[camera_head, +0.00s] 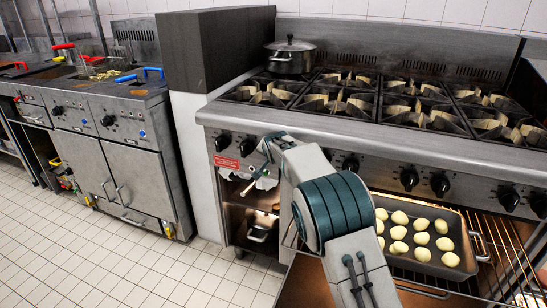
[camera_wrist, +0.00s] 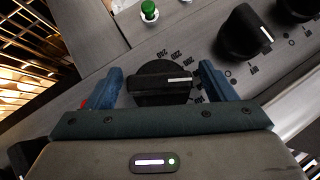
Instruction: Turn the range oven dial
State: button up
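A round black oven dial (camera_wrist: 152,84) sits between the fingers of my gripper (camera_wrist: 164,85) in the wrist view. Its raised grip carries a white line that lies almost level, pointing right. Temperature numbers are printed on the steel panel around it. My gripper is open, with one blue finger on each side of the dial; whether either finger touches it I cannot tell. The dial's lower part is hidden by the gripper body. In the head view my arm reaches the left part of the range front (camera_head: 400,157), and covers the dial there.
Other black knobs (camera_wrist: 243,35) sit close by on the panel, along with a green indicator (camera_wrist: 148,10). Below the panel, a tray (camera_head: 465,262) of pale dough balls rests on an oven rack. A pot (camera_head: 290,58) stands on the range. The tiled floor (camera_head: 90,262) at left is clear.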

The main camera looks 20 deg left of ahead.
jog(key=v, duration=1.3)
jog(key=shift+s+r+p, duration=0.2)
jog(key=shift+s+p, duration=0.1)
jog(key=shift+s, duration=0.05)
jog(key=shift+d, duration=0.1)
jog(key=s+d+r+g+h+p, duration=0.1)
jog(key=s+d+r+p, duration=0.25)
jog(key=d, duration=0.55)
jog(key=s+d+r+g+h+p, duration=0.1)
jog(key=s+d+r+p, duration=0.2)
jog(key=d, duration=0.5)
jog(key=s+d+r+g+h+p, duration=0.15)
jog(key=d+r+p, duration=0.3)
jog(key=d, duration=0.45)
jog(key=s+d+r+n+g+p, duration=0.1)
jog(key=s+d+r+p, duration=0.1)
jog(key=s+d+p, duration=0.2)
jog(key=s+d+r+n+g+p, duration=0.1)
jog(key=s+d+p, duration=0.4)
jog(key=s, duration=1.6)
jog(key=d+r+g+h, duration=0.1)
jog(key=d, duration=0.4)
jog(key=shift+d, duration=0.3)
